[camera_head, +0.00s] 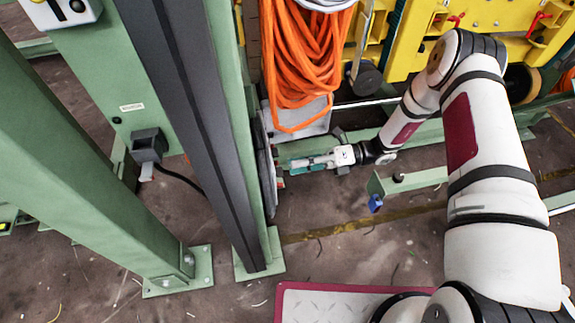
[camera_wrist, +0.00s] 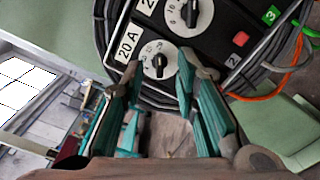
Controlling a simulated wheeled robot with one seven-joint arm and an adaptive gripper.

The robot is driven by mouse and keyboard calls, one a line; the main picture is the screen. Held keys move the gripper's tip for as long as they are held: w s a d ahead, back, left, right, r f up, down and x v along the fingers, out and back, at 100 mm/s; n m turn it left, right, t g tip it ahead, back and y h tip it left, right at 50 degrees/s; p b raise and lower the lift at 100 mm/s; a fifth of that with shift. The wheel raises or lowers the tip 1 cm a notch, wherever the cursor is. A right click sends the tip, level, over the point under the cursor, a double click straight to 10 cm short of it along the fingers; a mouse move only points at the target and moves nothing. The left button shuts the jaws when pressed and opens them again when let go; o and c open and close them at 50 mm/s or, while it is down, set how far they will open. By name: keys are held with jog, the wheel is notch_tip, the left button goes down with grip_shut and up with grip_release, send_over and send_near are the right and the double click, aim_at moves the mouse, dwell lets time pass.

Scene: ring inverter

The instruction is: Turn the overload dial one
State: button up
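In the wrist view a dark control panel (camera_wrist: 210,40) shows two dials, each a black knob on a white scale. The lower dial (camera_wrist: 158,66), beside a "20 A" label (camera_wrist: 127,44), lies between my fingertips. The upper dial (camera_wrist: 188,12) is partly cut off by the top edge. I cannot read which dial is numbered one. My gripper (camera_wrist: 158,75) is open, its teal fingers either side of the lower dial; contact is not clear. In the head view my gripper (camera_head: 298,164) points left at the panel's dark edge (camera_head: 266,165); the dial faces are hidden there.
A red button (camera_wrist: 240,39) and coiled dark cables surround the dials. An orange hose (camera_head: 300,50) hangs above my gripper. A green post with a dark strip (camera_head: 190,120) stands left of it. A yellow frame (camera_head: 410,45) is behind my arm.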

jog(key=v, duration=0.7)
jog(key=shift+d, duration=0.35)
jog(key=shift+w, duration=0.15)
jog(key=s+d+r+n+g+h, duration=0.1)
jog(key=s+r+n+h, duration=0.3)
jog(key=r, duration=0.5)
jog(key=s+d+r+n+h, duration=0.1)
jog(key=s+r+n+h, duration=0.25)
jog(key=r+n, duration=0.4)
jog(key=s+d+r+n+g+h, duration=0.15)
jog(key=s+r+n, duration=0.25)
jog(key=r, duration=0.7)
jog(key=s+d+r+n+t+h, duration=0.2)
jog(key=s+n+t+h, duration=0.15)
jog(key=s, duration=0.35)
jog(key=s+d+r+n+t+h, duration=0.1)
jog(key=s+d+n+t+h, duration=0.2)
jog(key=s, duration=0.4)
jog(key=s+d+r+n+t+h, duration=0.1)
jog(key=s+d+r+n+h, duration=0.1)
jog(key=s+n, duration=0.4)
notch_tip(320, 180, up, 31)
jog(key=s+d+m+t+p, duration=0.1)
jog(key=t+p, duration=0.3)
jog(key=p, duration=2.5)
jog(key=shift+s+f, duration=0.15)
jog(key=shift+s, duration=0.15)
